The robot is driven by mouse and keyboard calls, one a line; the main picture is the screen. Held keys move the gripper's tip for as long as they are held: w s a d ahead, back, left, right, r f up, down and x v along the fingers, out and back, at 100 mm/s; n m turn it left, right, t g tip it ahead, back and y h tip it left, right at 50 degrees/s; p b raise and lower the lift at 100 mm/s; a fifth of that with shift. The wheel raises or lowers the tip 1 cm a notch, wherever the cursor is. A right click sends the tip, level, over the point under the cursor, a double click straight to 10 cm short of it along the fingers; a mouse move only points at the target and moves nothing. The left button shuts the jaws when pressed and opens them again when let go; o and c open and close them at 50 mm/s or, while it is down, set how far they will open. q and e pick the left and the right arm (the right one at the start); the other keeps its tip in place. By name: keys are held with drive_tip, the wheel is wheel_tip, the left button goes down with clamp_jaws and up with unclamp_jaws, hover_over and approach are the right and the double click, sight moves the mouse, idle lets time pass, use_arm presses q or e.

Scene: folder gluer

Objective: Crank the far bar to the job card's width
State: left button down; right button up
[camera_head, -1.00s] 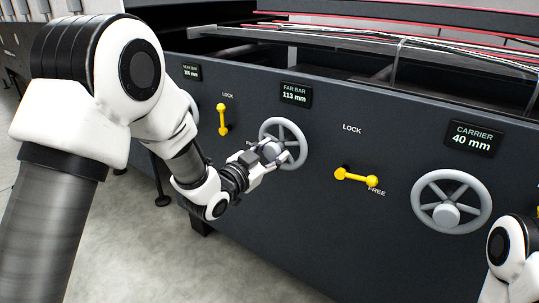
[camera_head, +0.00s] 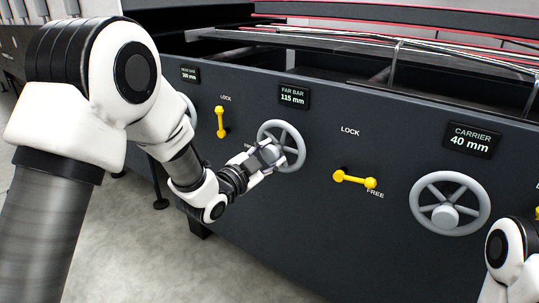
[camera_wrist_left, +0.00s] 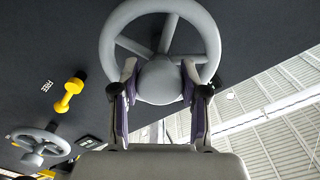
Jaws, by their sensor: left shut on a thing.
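The far bar handwheel (camera_head: 295,134) is a grey spoked wheel on the dark machine panel, below the FAR BAR display (camera_head: 293,94), which reads 115 mm. My left gripper (camera_head: 272,156) is shut on the wheel's central hub. In the left wrist view the two fingers of the gripper (camera_wrist_left: 160,95) lie on either side of the rounded hub (camera_wrist_left: 160,80), with the wheel rim (camera_wrist_left: 107,45) around it. No job card can be made out. My right gripper is out of view; only part of my right arm shows at lower right.
A yellow lever (camera_head: 221,122) stands upright under LOCK, left of the wheel. Another yellow lever (camera_head: 355,179) lies toward FREE, right of it. The carrier handwheel (camera_head: 418,207) is at right under the carrier display (camera_head: 473,141), reading 40 mm. Open floor lies at lower left.

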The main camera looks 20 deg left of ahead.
use_arm(q)
drive_tip(key=c, duration=0.6)
unclamp_jaws()
drive_tip(key=v, duration=1.2)
